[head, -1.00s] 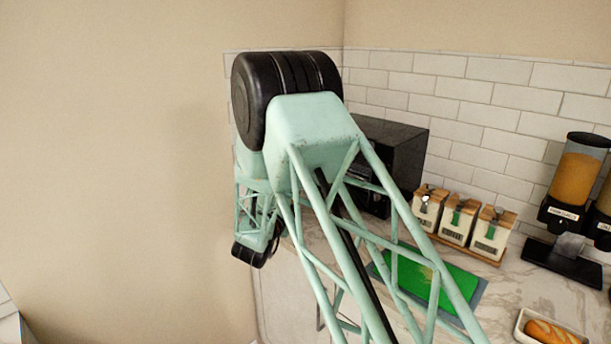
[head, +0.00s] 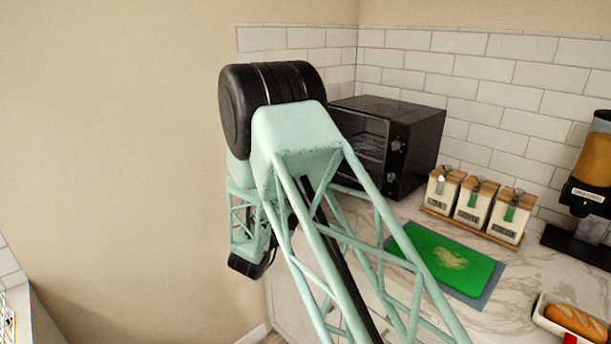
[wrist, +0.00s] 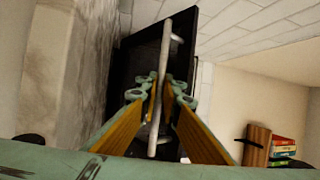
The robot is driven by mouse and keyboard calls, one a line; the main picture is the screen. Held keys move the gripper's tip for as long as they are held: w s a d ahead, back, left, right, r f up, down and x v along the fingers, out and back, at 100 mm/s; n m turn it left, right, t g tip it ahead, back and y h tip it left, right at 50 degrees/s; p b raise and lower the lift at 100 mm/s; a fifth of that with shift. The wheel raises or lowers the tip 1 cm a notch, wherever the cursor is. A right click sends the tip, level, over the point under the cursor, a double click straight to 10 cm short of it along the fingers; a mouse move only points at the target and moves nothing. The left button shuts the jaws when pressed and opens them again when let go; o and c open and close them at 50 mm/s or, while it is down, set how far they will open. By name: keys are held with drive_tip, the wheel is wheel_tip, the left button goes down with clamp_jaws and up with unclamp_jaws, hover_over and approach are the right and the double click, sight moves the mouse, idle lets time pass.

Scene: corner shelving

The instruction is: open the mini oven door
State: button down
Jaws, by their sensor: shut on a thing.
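The mini oven (head: 415,145) is a black box in the back corner of the counter, with knobs on the right of its front. Wire racks show at its front, but my arm covers the lower front, so I cannot tell how far the door stands open. In the wrist view the dark door (wrist: 125,65) lies beyond my fingers, with a long pale bar handle (wrist: 166,48) across it. My gripper (wrist: 162,92) is shut on this handle, its fingers on either side of the bar. In the head view my gripper is hidden behind my arm.
Three labelled canisters (head: 475,207) stand right of the oven. A green cutting board (head: 450,258) lies on the marble counter in front. A cereal dispenser (head: 590,185) and a bread tray (head: 545,318) are at the right. A plain wall (head: 110,150) is at the left.

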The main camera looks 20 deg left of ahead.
drive_tip(key=shift+s+a+f, duration=0.1)
drive_tip(key=shift+s+f, duration=0.1)
drive_tip(key=shift+f, duration=0.5)
drive_tip(key=shift+s+a+f, duration=0.1)
drive_tip(key=shift+s+f, duration=0.05)
drive_tip(key=shift+f, duration=0.5)
drive_tip(key=c, duration=3.1)
unclamp_jaws()
drive_tip(key=shift+s, duration=0.15)
drive_tip(key=v, duration=1.1)
drive_tip(key=shift+s, duration=0.35)
drive_tip(key=shift+a+f, duration=0.1)
